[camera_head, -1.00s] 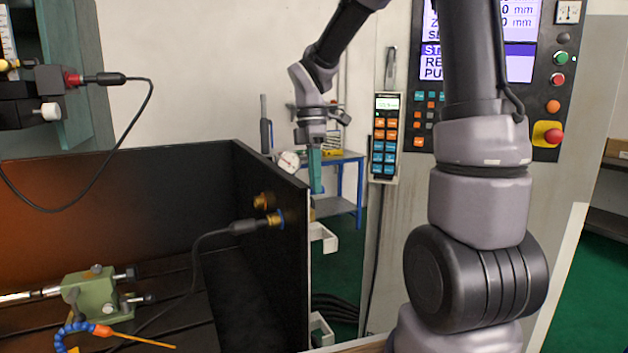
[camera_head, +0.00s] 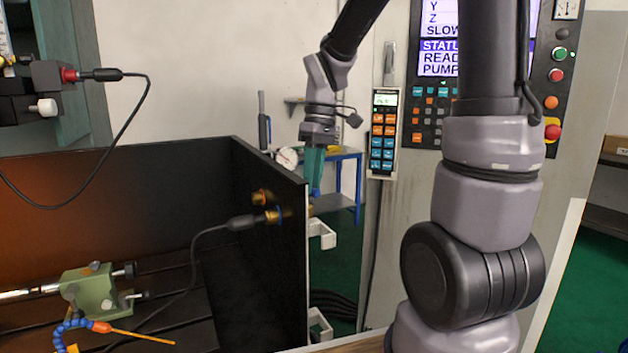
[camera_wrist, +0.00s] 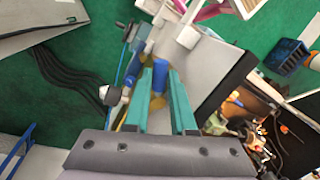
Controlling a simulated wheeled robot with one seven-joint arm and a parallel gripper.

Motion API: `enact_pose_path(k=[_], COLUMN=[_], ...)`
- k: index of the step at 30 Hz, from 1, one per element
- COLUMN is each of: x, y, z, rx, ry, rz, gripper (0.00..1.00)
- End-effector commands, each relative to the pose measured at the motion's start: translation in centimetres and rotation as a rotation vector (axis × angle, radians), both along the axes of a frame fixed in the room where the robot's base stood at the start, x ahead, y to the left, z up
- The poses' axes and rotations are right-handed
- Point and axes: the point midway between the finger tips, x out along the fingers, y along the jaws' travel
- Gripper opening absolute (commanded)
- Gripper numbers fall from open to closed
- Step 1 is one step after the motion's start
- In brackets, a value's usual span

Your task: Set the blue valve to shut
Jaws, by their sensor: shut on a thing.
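The blue valve's handle (camera_wrist: 160,75) shows in the wrist view between the two teal fingers of my gripper (camera_wrist: 162,86), with brass-coloured metal close beside it. In the head view, my gripper (camera_head: 314,186) points down just outside the dark panel's right end, and a small bit of blue (camera_head: 316,193) shows at its fingertips. My gripper is shut on the blue handle. The fingers hide part of the valve, and I cannot read its setting.
Brass fittings (camera_head: 273,216) and a black cable plug (camera_head: 243,223) sit on the inner side of the dark panel (camera_head: 290,250). A round gauge (camera_head: 287,157) is left of my gripper. White brackets (camera_head: 322,234) stick out below it. A keypad pendant (camera_head: 383,135) hangs to the right.

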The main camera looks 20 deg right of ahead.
Motion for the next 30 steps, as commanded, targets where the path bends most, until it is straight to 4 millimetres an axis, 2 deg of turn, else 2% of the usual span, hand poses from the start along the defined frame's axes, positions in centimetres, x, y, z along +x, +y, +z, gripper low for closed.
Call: enact_pose_path(k=[6, 13, 30], x=[-0.39, -0.58, -0.66], y=[0.51, 0.91, 1.12], z=[0.08, 0.1, 0.07], rx=[0.001, 0.001, 0.002], ry=[-0.001, -0.002, -0.002], rz=[-0.161, -0.27, -0.329], gripper=[0.0, 0.0, 0.0])
